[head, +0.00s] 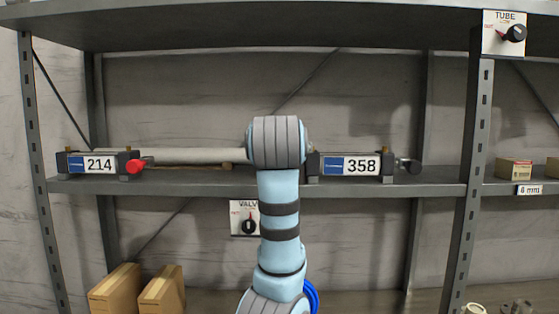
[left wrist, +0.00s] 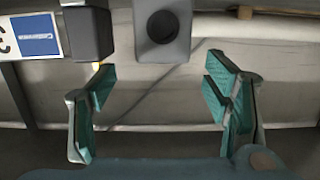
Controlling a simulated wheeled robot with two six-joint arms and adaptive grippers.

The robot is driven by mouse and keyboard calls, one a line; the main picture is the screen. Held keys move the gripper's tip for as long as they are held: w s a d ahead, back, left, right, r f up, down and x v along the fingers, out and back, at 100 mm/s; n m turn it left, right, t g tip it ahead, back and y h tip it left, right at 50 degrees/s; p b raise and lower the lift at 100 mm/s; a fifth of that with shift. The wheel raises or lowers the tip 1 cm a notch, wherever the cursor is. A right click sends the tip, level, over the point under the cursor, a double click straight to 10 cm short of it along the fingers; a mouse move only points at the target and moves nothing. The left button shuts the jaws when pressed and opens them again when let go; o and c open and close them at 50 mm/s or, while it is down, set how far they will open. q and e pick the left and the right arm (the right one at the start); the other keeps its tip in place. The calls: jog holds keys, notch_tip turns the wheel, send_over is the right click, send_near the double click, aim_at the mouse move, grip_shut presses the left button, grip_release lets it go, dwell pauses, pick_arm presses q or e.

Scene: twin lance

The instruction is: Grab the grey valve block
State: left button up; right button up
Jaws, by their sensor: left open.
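In the left wrist view, a grey block with a dark round opening (left wrist: 163,52), seemingly the valve block, is at the top centre. My left gripper (left wrist: 160,92) is open, its teal-padded fingers spread and nothing between them. The block lies beyond the fingertips, roughly centred on the gap; I see no contact. In the head view my blue arm rises in the middle, its thick wrist in front of the shelf. It hides the gripper and the block there. My right gripper is in neither view.
The unit labelled 358 (head: 350,166) stands right of my wrist and the unit labelled 214 (head: 98,164), with a red knob (head: 136,166), stands left. A pale tube (head: 190,156) runs from it behind my wrist. The shelf edge (head: 200,187) is below; cartons (head: 115,289) stand lower left.

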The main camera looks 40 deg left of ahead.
pick_arm(q)
jog(key=shift+x, duration=2)
jog(key=shift+s, duration=0.2)
jog(key=c, duration=1.4)
jog(key=shift+c, duration=0.2)
jog(key=shift+r, duration=0.1)
